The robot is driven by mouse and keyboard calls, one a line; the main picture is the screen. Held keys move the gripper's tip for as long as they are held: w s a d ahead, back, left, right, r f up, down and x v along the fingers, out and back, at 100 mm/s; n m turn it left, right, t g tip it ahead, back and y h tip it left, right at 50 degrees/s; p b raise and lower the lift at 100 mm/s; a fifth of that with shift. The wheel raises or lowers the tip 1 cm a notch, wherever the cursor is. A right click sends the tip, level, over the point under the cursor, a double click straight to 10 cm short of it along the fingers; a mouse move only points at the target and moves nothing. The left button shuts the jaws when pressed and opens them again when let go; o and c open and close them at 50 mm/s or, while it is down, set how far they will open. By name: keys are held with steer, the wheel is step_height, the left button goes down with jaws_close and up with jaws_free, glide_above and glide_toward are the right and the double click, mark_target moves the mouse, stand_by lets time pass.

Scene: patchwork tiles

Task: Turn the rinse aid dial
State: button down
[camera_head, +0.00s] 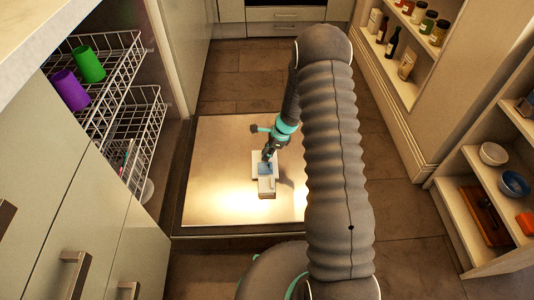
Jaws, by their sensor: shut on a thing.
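The open dishwasher door (222,190) lies flat, its metal inner face up. A pale dispenser block (267,187) sits on it near the middle, with a small blue part (265,169) at its upper half, which looks like the rinse aid dial. My gripper (268,157) points down at this blue part and is shut on it, as far as the small view shows. The fingertips and the dial's exact angle are too small to make out.
Wire racks (120,105) with a green cup (89,64) and a purple cup (70,90) stand pulled out at the left. Shelves with jars and bottles (392,42) and bowls (494,153) line the right. Tiled floor lies beyond the door.

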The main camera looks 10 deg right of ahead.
steer(key=c, duration=1)
jaws_free()
steer(key=shift+c, duration=0.2)
steer(key=shift+r, duration=0.1)
steer(key=v, duration=0.7)
steer(key=shift+d+r, duration=0.2)
steer(key=shift+r, duration=0.15)
steer(key=shift+s, duration=0.1)
